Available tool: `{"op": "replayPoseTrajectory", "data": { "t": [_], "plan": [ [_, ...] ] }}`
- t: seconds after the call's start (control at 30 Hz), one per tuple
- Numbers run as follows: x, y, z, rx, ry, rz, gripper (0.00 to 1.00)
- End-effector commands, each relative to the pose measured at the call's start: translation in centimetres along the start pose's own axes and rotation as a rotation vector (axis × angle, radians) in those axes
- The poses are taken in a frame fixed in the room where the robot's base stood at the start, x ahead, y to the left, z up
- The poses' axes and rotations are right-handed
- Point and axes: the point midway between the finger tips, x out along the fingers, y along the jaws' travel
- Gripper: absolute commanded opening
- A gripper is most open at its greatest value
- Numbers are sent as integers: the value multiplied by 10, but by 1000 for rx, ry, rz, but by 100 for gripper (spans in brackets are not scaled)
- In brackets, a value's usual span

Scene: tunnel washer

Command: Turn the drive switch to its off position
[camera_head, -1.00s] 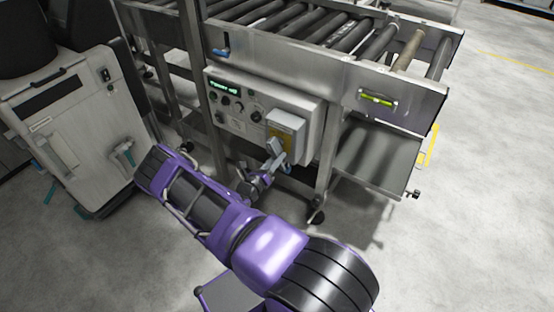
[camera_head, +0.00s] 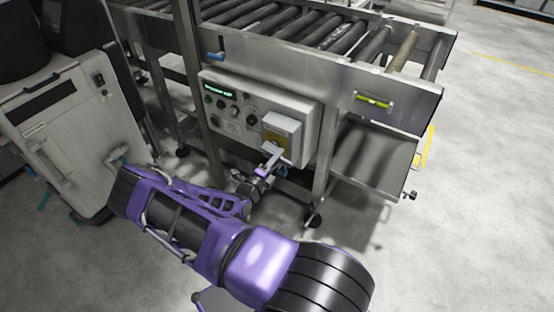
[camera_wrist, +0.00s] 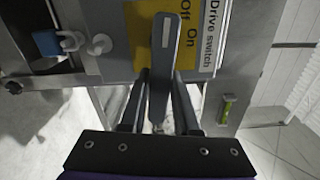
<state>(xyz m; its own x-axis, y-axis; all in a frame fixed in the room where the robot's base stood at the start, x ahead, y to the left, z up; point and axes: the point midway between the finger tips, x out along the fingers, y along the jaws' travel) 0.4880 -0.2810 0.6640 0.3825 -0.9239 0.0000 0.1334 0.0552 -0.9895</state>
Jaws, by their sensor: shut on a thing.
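The drive switch is a grey lever (camera_wrist: 163,65) on a yellow plate (camera_wrist: 142,38), beside an "Off On" marking and a white "Drive switch" label (camera_wrist: 208,35) in the wrist view. In the head view the lever (camera_head: 272,158) sticks out low from the yellow plate on a grey box at the panel's right. My gripper (camera_wrist: 160,85) is shut on the lever, with one finger on each side of it. I cannot tell which marking the lever points at. In the head view my gripper (camera_head: 264,170) is small and partly hidden by my arm.
The control panel (camera_head: 232,125) with knobs and a lit display hangs under a roller conveyor (camera_head: 345,75). A conveyor leg (camera_head: 322,170) stands close at the right. A white cabinet (camera_head: 70,130) stands at the left. The floor (camera_head: 470,200) at the right is clear.

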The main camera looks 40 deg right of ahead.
Motion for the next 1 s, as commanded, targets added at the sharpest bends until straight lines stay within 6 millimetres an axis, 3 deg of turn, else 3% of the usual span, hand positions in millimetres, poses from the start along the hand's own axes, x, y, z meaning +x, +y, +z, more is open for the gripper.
{"op": "replayPoseTrajectory", "data": {
  "t": [0.3, 0.87, 0.9, 1.0],
  "plan": [
    [0, -5, -1, -133, 2, 1, 0],
    [0, -6, -1, -164, 1, 0, 0],
    [0, -6, -1, -164, 1, 0, 34],
    [0, -6, 0, -163, 1, 0, 52]
  ]
}}
